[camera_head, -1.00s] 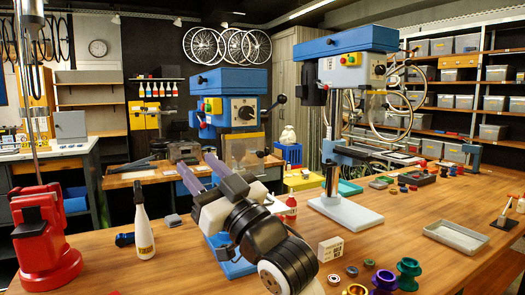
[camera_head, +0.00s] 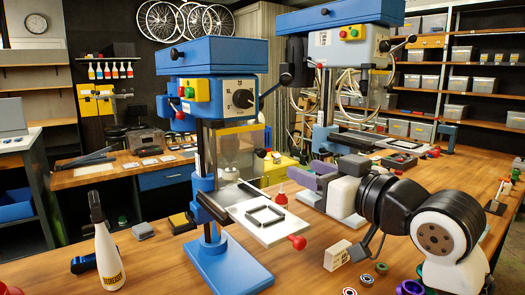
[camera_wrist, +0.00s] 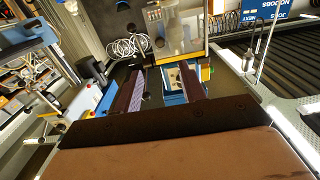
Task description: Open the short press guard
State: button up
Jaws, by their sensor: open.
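The short press (camera_head: 208,87) is blue, with a yellow button box, on the bench left of centre in the head view. Its clear guard (camera_head: 236,150) with a yellow top strip hangs upright over the white work table (camera_head: 262,226). A dark round knob (camera_head: 261,152) shows at the guard's right edge. My gripper (camera_head: 311,174) is open and empty, to the right of the guard and apart from it, pointing left. In the wrist view my gripper's two dark purple fingers (camera_wrist: 161,88) stand apart, with nothing held between them.
A taller drill press (camera_head: 335,45) stands behind my arm. A white bottle (camera_head: 106,245) stands at front left. A small box (camera_head: 337,255) and coloured rings lie below my arm.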

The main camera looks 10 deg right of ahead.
aim_at(264, 153)
jog(key=p+x, duration=0.4)
jog(key=x, duration=0.7)
jog(key=shift+w+r, duration=0.1)
jog(key=shift+r, duration=0.1)
jog(key=shift+x, duration=0.8)
jog(key=shift+f, duration=0.15)
jog(key=shift+c, duration=0.3)
grip_shut()
